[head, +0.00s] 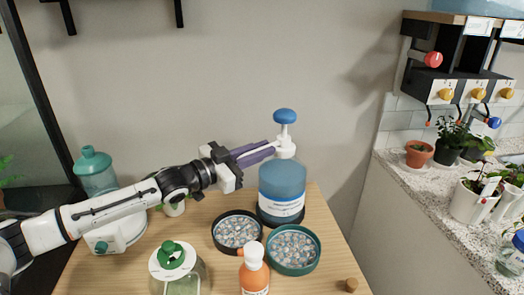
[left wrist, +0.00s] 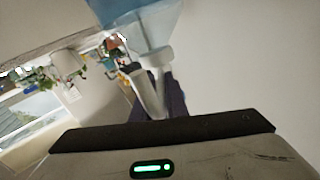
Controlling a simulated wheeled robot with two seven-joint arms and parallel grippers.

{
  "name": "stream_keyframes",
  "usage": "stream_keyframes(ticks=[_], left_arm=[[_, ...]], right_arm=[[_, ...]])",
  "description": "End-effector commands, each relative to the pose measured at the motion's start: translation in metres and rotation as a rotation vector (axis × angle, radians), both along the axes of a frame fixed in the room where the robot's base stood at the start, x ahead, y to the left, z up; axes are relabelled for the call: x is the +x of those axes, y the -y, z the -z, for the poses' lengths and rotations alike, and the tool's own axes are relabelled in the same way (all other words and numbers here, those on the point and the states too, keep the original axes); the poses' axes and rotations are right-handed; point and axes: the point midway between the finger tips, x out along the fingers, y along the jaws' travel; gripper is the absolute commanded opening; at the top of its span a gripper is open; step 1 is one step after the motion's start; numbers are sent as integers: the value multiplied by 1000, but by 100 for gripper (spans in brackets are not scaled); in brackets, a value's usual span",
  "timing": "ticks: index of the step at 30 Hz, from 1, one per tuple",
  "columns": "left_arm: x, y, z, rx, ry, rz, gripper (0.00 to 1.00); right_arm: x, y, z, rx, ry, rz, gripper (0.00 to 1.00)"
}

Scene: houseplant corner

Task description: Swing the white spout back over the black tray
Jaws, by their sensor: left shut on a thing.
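The blue pump bottle (head: 282,180) stands upright at the back of the wooden table, with a blue knob (head: 285,115) on its white pump top (head: 285,143). My left gripper (head: 268,149) reaches in from the left at pump height. Its dark purple fingers are shut on the white spout, which they mostly hide in the head view. In the left wrist view the white spout (left wrist: 147,92) lies between the dark fingers. The black tray (head: 214,237), filled with pebbles, sits left of and in front of the bottle. My right gripper is out of view.
A teal pebble tray (head: 317,257) is beside the black one. An orange bottle (head: 254,278) and a green-lidded jar (head: 178,270) stand in front. A teal-topped dispenser (head: 96,170) is at the left. A cork-like piece (head: 350,285) lies front right. Plants stand on the right counter (head: 430,188).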

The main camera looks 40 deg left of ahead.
Motion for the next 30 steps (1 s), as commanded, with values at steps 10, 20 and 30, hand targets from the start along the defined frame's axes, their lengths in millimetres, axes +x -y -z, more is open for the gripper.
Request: stream_keyframes(ticks=[10,20,30], left_arm=[[0,-2,0,9,2,-2,20],[0,-1,0,5,2,-2,29],[-21,-8,2,4,-3,-2,29]], right_arm=[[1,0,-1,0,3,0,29],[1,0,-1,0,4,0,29],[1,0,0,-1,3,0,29]])
